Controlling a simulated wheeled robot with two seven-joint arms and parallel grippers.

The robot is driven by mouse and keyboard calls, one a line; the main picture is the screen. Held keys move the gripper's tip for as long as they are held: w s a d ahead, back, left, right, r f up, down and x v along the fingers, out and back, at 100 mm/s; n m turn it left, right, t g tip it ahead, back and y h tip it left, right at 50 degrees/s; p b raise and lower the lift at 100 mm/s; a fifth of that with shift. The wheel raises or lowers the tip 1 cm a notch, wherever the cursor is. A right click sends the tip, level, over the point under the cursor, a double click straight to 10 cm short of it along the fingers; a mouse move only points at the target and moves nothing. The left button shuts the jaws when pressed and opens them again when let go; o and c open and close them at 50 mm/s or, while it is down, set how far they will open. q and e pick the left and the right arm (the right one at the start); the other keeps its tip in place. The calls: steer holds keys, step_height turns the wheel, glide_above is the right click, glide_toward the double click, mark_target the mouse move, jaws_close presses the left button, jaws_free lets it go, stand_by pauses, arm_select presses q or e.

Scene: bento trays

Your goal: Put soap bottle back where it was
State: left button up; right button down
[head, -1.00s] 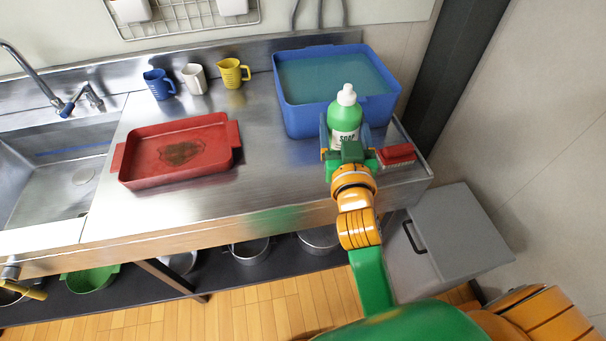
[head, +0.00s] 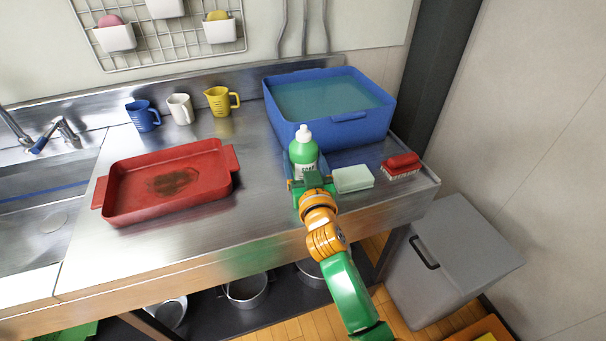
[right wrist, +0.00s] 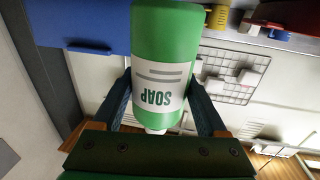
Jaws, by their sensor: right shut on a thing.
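The green soap bottle (head: 303,156) with a white cap and a white label stands upright in front of the blue tub. My right gripper (head: 309,183) is shut on it from the front. In the right wrist view the bottle (right wrist: 165,45) shows upside down, its SOAP label between the two fingers of my right gripper (right wrist: 158,105). I cannot tell whether the bottle's base touches the counter. My left gripper is not in view.
The water-filled blue tub (head: 290,127) is behind the bottle. A pale green sponge (head: 352,179) and a red brush (head: 402,164) lie to the right. A red stained tray (head: 215,188) lies left. Several cups, including a yellow one (head: 219,101), stand at the back. The steel counter (head: 262,190) is clear between tray and gripper.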

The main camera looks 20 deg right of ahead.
mark_target(304, 169)
step_height(304, 169, down, 3)
steer(key=shift+w+f, duration=0.1)
steer(key=shift+f, duration=0.1)
